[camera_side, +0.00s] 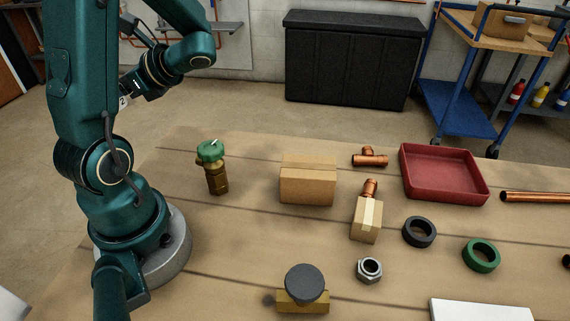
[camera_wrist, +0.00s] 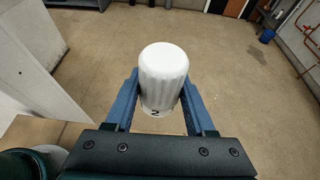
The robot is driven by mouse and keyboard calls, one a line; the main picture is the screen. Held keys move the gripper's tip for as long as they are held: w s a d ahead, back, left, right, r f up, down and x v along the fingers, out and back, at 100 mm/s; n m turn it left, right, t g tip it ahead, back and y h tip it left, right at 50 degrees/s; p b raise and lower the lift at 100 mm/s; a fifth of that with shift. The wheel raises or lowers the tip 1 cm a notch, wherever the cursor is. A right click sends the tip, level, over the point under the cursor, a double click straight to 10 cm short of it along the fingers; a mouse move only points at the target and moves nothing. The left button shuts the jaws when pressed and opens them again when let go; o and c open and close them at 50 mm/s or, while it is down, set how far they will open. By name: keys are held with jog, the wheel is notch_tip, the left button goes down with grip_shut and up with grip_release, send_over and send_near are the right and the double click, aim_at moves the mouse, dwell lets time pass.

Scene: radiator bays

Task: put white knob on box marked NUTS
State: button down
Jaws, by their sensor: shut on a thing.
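The white ribbed knob (camera_wrist: 163,75), with a dark "2" on its rim, is between the two blue fingers of my gripper (camera_wrist: 159,88) in the wrist view. The fingers are shut on it. In the side view my gripper (camera_side: 130,94) is raised at the left, and only a small part of the knob (camera_side: 124,101) shows. A larger cardboard box (camera_side: 307,188) stands mid-table, far to the right of my gripper. A smaller taped cardboard box (camera_side: 366,221) stands right of it. I can read no NUTS marking on either box.
A brass valve with a green cap (camera_side: 212,166) stands left of the larger box. A copper tee (camera_side: 370,157), copper elbow (camera_side: 369,188), red tray (camera_side: 444,174), black ring (camera_side: 419,232), green ring (camera_side: 482,255), hex nut (camera_side: 369,269) and dark round knob (camera_side: 304,283) lie around.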

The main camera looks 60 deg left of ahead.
notch_tip(320, 180, up, 8)
jog(key=shift+f, duration=0.2)
jog(key=w+d+f+n+h, duration=0.4)
jog(key=d+n+h, duration=0.4)
jog(key=n+h, duration=0.1)
jog(key=w+d+f+n+h, duration=0.3)
jog(key=d+f+n+h, duration=0.2)
jog(key=d+n+h, duration=0.4)
jog(key=w+r+n+t+h, duration=0.2)
jog(key=w+r+n+t, duration=0.2)
jog(key=w+n+t, duration=0.25)
jog(key=w+r+n+t+h, duration=0.2)
jog(key=w+r+n+t, duration=0.35)
jog(key=w+t, duration=0.25)
jog(key=n, duration=0.1)
send_over(311, 167)
notch_tip(311, 167, down, 12)
jog(key=shift+a+f, duration=0.15)
jog(key=shift+f, duration=2.15)
